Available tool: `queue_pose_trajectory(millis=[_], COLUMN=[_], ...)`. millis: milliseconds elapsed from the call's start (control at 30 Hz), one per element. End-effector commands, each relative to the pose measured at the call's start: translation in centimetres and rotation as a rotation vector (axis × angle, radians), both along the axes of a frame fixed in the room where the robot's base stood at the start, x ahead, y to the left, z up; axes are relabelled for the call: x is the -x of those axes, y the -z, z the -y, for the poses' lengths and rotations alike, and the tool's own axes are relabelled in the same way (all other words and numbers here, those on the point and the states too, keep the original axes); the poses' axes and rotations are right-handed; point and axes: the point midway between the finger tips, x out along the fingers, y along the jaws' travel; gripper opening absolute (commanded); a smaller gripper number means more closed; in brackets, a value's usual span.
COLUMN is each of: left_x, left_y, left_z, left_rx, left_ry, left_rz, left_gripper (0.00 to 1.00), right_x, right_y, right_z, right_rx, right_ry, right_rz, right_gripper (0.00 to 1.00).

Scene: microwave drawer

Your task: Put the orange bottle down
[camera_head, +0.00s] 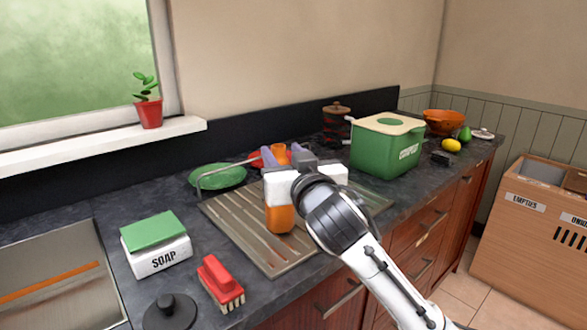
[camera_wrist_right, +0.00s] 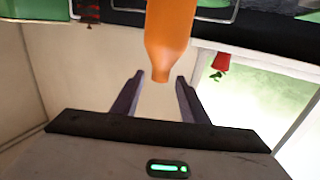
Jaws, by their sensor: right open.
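The orange bottle (camera_head: 280,218) stands upright on the ribbed metal drainboard (camera_head: 240,230). The white hand of my right gripper (camera_head: 287,156) hides its middle in the head view, and orange shows again between the fingers. In the right wrist view, which is upside down, the bottle (camera_wrist_right: 168,38) tapers to its neck near the tips of my right gripper (camera_wrist_right: 160,77). The two fingers are spread apart, with a gap on each side of the neck. My left gripper is not in view.
A green compost box (camera_head: 380,150) stands right of the drainboard.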

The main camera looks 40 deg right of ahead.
Motion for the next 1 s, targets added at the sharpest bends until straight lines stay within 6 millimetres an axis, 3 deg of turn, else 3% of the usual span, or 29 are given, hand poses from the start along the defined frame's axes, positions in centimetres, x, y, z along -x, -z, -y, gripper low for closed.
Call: queue_pose_trajectory(millis=[233,300,500,1000], left_x=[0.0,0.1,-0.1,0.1], left_y=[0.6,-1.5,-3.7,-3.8], left_z=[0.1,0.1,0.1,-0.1], left_rx=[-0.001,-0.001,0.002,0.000], left_ry=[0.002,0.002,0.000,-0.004], left_rz=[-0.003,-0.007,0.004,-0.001], left_gripper=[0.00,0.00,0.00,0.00], right_x=[6.0,6.3,7.7,8.4], right_y=[0.1,-0.5,-0.3,-0.1], right_z=[-2.0,-2.1,-2.5,-2.7], right_rx=[-0.003,-0.001,-0.001,0.000], right_ry=[-0.002,0.000,0.001,0.000], right_rz=[0.001,-0.008,-0.005,0.000], right_gripper=[0.40,0.40,0.40,0.40])
